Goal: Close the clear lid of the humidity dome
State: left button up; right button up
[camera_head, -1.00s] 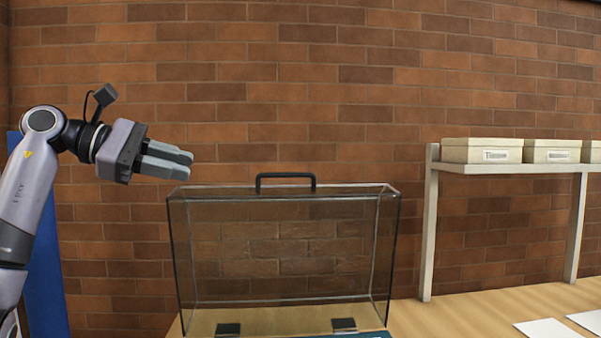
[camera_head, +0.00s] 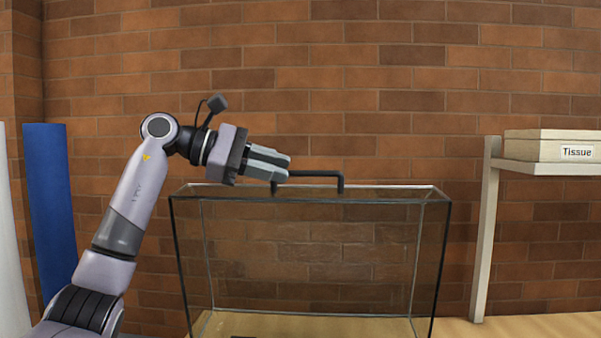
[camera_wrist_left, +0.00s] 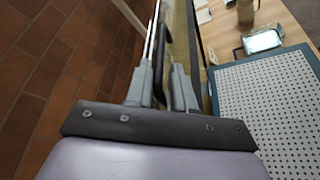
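The clear lid (camera_head: 310,255) of the humidity dome stands upright and open, a glass box with dark edges. Its black bar handle (camera_head: 318,174) sits on the top edge. My left gripper (camera_head: 285,168) is at the left end of this handle, just above the lid's top edge. In the left wrist view, my left gripper's (camera_wrist_left: 160,75) fingers are apart, with the handle (camera_wrist_left: 157,60) running between them. The dome's base (camera_wrist_left: 215,85), a blue-grey frame around a white perforated panel, lies to the right there. My right gripper is not in view.
A pale shelf (camera_head: 560,168) with an archival box (camera_head: 540,150) labelled Tissue stands at the right. A blue upright roll or panel (camera_head: 50,200) is at the left. In the left wrist view, a small glass dish (camera_wrist_left: 263,40) lies on the wooden table beyond the base.

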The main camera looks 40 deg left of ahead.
aim_at(300, 173)
pick_arm(q)
jog(key=x, duration=0.5)
grip_shut()
